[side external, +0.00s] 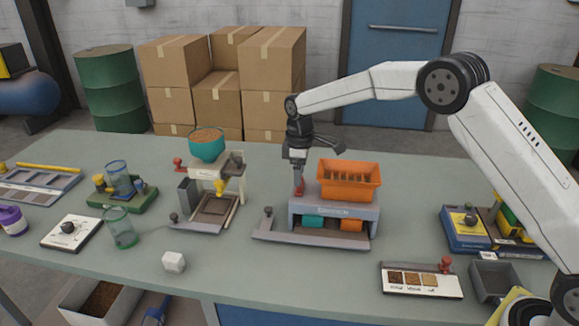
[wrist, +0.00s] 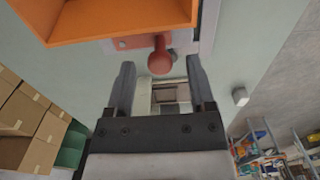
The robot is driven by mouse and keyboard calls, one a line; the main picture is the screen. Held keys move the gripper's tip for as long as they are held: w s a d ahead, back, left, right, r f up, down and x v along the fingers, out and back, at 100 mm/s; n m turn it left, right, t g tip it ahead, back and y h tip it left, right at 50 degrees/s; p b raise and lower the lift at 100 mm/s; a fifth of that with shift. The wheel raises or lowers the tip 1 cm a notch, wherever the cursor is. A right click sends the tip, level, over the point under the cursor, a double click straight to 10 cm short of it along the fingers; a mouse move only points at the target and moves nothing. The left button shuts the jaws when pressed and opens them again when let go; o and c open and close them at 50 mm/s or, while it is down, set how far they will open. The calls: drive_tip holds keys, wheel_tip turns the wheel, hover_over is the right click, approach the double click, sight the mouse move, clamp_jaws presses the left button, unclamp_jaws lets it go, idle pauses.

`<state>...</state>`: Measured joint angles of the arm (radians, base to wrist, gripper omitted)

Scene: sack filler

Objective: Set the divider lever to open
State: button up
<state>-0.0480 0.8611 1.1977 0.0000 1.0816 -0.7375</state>
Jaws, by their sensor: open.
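The divider (side external: 333,212) is a grey machine with an orange hopper (side external: 348,180) on top and a teal and an orange bin in its front openings. A red-knobbed lever (side external: 299,188) stands at its left end. In the wrist view the round red knob (wrist: 160,60) shows between my fingertips, beside the orange hopper (wrist: 110,22). My gripper (side external: 298,180) points down over the lever, fingers apart on either side of the knob in the wrist view. Contact cannot be told. The lever's position marking is not readable.
Left of the divider stands a filler with a teal hopper (side external: 207,148). A flat bar with a dark knob (side external: 268,211) lies at the divider's front left. The bench between cube and label board (side external: 421,281) is clear.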

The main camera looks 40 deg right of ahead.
drive_tip(key=shift+c, duration=0.2)
clamp_jaws()
drive_tip(key=shift+w+m, duration=0.1)
drive_tip(key=shift+m, duration=0.2)
drive_tip(key=shift+w+a+m, duration=0.3)
drive_tip(key=shift+w+m, duration=0.05)
drive_tip(key=shift+m, duration=0.65)
drive_tip(key=shift+w+a+m, duration=0.1)
drive_tip(key=shift+w+m, duration=0.5)
drive_tip(key=shift+m, duration=1)
drive_tip(key=shift+w+a+m, duration=0.1)
drive_tip(key=shift+w+m, duration=0.45)
drive_tip(key=shift+m, duration=1.05)
drive_tip(key=shift+w+a+m, duration=0.1)
drive_tip(key=shift+w+m, duration=0.5)
drive_tip(key=shift+m, duration=1)
